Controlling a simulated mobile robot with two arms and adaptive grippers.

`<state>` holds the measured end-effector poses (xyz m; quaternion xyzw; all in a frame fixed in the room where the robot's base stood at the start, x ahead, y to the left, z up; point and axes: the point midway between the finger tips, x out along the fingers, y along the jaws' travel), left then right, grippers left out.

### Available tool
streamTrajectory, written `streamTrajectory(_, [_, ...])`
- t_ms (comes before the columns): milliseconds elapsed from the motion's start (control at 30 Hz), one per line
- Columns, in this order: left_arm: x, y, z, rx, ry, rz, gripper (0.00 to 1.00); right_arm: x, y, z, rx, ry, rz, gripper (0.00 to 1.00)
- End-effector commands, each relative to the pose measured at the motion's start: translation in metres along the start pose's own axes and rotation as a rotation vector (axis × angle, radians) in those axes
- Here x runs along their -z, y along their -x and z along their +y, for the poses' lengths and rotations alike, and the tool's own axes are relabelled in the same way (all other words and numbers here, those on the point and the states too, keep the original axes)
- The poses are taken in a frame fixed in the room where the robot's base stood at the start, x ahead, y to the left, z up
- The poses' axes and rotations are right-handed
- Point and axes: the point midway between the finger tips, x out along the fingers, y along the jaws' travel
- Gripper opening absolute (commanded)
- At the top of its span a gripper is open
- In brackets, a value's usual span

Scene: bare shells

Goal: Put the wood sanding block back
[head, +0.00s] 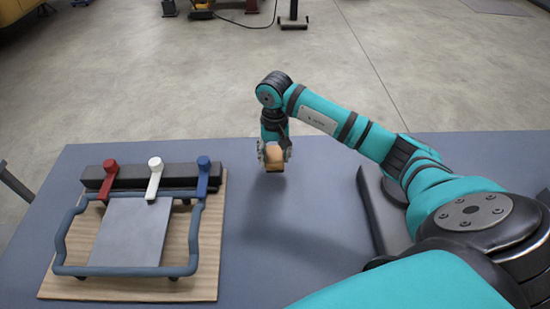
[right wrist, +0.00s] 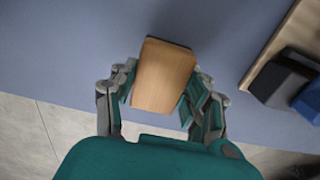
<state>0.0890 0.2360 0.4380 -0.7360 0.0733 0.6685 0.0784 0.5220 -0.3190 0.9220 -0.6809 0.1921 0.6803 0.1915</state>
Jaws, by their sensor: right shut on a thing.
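The wood sanding block (head: 276,158) is a small tan block in my right gripper (head: 274,153), over the blue-grey table right of the wooden board. My right gripper is shut on it. In the right wrist view the block (right wrist: 163,76) sits between both fingers of the gripper (right wrist: 160,92), its flat wooden face showing. I cannot tell whether its underside touches the table. My left gripper is not in view.
A wooden board (head: 128,285) on the table's left bears a blue tubular frame (head: 62,235), a grey plate (head: 132,232), and red, white and blue levers on a dark bar. A dark flat-sided object (head: 380,215) lies right, partly behind my arm. The table's middle is clear.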

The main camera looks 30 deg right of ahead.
Motion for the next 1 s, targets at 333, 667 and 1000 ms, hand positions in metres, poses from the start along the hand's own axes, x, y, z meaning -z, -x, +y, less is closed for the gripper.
streamTrajectory(333, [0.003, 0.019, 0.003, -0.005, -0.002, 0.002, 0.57, 0.007, -0.033, 0.001, 0.0, -0.001, -0.002, 0.17])
streamTrajectory(667, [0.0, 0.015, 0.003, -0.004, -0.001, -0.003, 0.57, 0.008, -0.038, 0.001, -0.001, 0.0, 0.001, 0.17])
streamTrajectory(1000, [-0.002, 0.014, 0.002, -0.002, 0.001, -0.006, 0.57, 0.008, -0.039, 0.001, 0.0, 0.0, 0.0, 0.7])
